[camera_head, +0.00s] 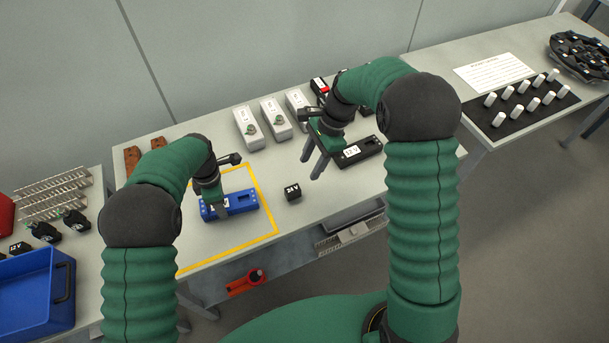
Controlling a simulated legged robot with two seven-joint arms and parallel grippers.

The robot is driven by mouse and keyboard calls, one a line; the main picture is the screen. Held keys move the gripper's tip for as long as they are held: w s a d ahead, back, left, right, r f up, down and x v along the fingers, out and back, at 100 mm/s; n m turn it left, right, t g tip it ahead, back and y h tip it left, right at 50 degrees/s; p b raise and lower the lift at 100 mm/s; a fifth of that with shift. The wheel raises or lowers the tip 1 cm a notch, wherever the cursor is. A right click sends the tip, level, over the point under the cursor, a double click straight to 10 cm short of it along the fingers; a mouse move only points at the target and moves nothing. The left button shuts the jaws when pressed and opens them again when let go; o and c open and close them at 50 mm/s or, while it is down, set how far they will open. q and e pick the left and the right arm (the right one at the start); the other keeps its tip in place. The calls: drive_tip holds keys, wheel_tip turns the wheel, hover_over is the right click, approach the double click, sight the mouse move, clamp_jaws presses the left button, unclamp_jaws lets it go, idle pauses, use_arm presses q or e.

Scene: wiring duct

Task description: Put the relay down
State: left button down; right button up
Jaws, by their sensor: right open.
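A small black relay (292,193) with a white "24V" label stands on the grey table, just right of the yellow tape outline. My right gripper (309,168) is open and empty, its two dark fingers apart above the table, up and to the right of the relay and clear of it. A blue socket block (243,202) lies inside the yellow outline. My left gripper (215,205) is at the left end of that block; its fingers are hard to make out, and I cannot tell whether they hold it.
A black block (371,147) labelled "12 V" lies beside my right gripper. Several pale boxes (248,128) line the back. A blue bin (35,290) and black relays (45,232) are on the left table. A black mat (510,115) with white cylinders is at right.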

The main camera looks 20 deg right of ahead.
use_arm(q)
drive_tip(key=shift+s+a, duration=0.1)
drive_tip(key=shift+a, duration=0.05)
drive_tip(key=c, duration=0.6)
unclamp_jaws()
drive_tip(key=shift+d, duration=0.2)
drive_tip(key=shift+o, duration=0.2)
drive_tip(key=shift+a, duration=0.1)
use_arm(e)
drive_tip(key=s+a+r+n+t+h, duration=0.1)
drive_tip(key=s+a+n+h, duration=0.3)
drive_tip(key=s+n, duration=1.2)
drive_tip(key=shift+a+n+t, duration=0.4)
drive_tip(key=shift+n+t, duration=0.4)
drive_tip(key=shift+n, duration=0.2)
